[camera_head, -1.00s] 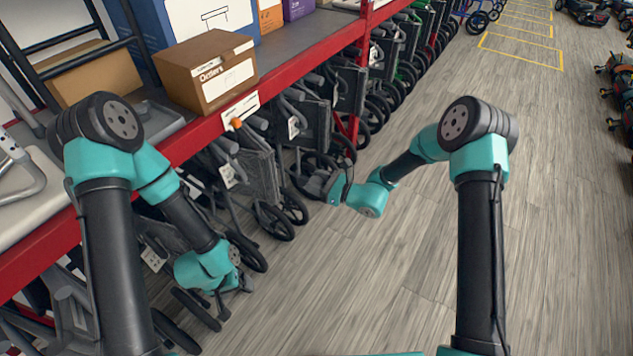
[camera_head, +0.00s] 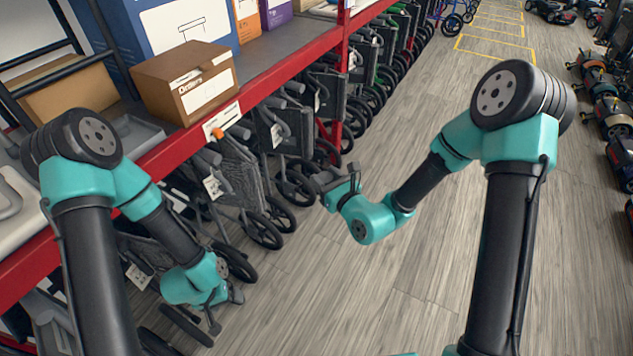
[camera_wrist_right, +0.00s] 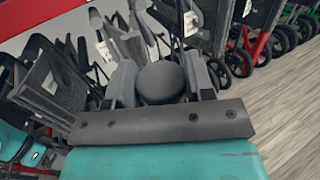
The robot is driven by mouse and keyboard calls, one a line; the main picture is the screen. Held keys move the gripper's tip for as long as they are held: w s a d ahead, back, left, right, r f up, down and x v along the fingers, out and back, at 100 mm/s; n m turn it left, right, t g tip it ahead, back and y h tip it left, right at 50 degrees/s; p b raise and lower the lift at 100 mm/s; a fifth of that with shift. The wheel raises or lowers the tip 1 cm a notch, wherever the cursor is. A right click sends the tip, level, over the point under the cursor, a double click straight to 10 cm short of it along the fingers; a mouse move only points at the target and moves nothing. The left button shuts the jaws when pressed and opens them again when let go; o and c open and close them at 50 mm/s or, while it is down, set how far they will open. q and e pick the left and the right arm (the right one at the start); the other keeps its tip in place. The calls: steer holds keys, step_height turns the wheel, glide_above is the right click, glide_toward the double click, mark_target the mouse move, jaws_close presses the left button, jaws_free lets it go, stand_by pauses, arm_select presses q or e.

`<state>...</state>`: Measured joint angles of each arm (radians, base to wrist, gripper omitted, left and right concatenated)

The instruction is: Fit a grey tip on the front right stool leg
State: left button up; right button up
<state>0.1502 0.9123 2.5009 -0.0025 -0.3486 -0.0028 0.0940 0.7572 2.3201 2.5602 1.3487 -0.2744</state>
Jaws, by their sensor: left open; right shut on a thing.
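My right gripper (camera_head: 325,182) is shut on a rounded dark grey piece (camera_wrist_right: 161,83), which looks like the grey tip. The piece sits between the two fingers in the right wrist view, in front of the shelf's lower row and above the floor. My left gripper (camera_head: 226,308) is open, low beside the folded wheeled frames; nothing shows in it. At the far left, a pale seat-like piece with a bent tube (camera_head: 8,198) lies on the shelf, cut off by the picture edge. It may be the stool. I cannot make out its front right leg.
A red-edged shelf (camera_head: 290,76) runs along the left. A brown "Orders" box (camera_head: 187,82) stands on it near a grey tray (camera_head: 135,132). Folded wheeled frames (camera_head: 240,180) fill the space below. The aisle floor (camera_head: 400,270) is clear.

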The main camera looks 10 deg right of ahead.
steer(key=shift+s+d+r+m+t+h, duration=0.2)
steer(key=shift+s+d+r+m+h, duration=0.15)
steer(key=shift+r+h, duration=0.15)
steer(key=shift+s+d+r+m+t+h, duration=0.2)
steer(key=shift+s+r+m+h, duration=0.15)
steer(key=shift+r, duration=0.2)
steer(key=shift+w+f, duration=0.1)
steer(key=shift+w, duration=0.05)
steer(key=w+a+f+n+g+y, duration=0.2)
steer(key=w+f+n+g+y, duration=0.1)
steer(key=f+n+g+y, duration=0.2)
steer(key=w+a+f+n+g+y, duration=0.2)
steer(key=f+n+g+y, duration=0.4)
steer(key=g, duration=0.4)
steer(key=shift+w+a+f+n, duration=0.3)
steer(key=shift+w+f+n, duration=0.4)
steer(key=shift+f+n, duration=0.25)
steer(key=shift+d, duration=0.1)
steer(key=s+d+f+m+t+h, duration=0.1)
steer(key=s+d+m+t+h, duration=0.1)
steer(key=d+m+t+h, duration=0.2)
steer(key=s+d+f+m+t+h, duration=0.1)
steer(key=d+m+t+h, duration=0.4)
steer(key=d+t, duration=0.5)
steer(key=shift+s+d+f+m, duration=0.35)
steer(key=shift+s+d+m, duration=0.1)
steer(key=shift+d+m, duration=0.7)
steer(key=shift+a+f+h, duration=0.1)
steer(key=shift+a+h, duration=0.05)
steer(key=shift+h, duration=0.2)
